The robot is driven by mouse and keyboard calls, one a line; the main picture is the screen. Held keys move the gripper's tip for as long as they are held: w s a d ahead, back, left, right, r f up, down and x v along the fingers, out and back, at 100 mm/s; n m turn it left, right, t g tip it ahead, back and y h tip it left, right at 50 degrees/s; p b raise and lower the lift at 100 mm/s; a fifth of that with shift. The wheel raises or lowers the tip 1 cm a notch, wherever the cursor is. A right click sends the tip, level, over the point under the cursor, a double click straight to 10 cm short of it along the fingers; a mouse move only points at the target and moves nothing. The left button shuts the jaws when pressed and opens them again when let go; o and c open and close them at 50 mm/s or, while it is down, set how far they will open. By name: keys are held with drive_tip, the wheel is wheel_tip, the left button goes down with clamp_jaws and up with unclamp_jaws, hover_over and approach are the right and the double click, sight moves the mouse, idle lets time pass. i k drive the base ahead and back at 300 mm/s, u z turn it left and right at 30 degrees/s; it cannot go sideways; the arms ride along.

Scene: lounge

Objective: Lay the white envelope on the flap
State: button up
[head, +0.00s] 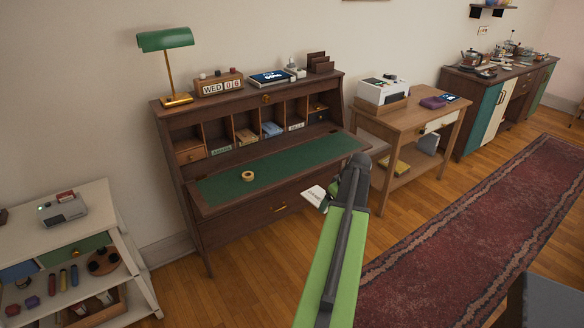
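The flap (300,163) of the brown writing desk is folded down, with a green top facing up. A small yellowish ring-shaped roll (248,176) lies on its left part. My gripper (327,198) is in front of the desk, near the flap's right front edge. It appears shut on the white envelope (314,194), which sticks out to the left of it in front of the drawer front. The envelope is clear of the flap's green top. My arm hides part of the gripper, and the fingertips are hard to make out.
Pigeonholes (250,130) with papers stand behind the flap. A green lamp (166,45) and a block calendar (220,85) are on the desk top. A side table (420,118) with a white machine stands right, a white shelf (70,235) left. Most of the flap is bare.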

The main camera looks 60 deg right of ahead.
sight(297, 159)
drive_tip(key=z, duration=0.75)
drive_tip(key=i, duration=1.7)
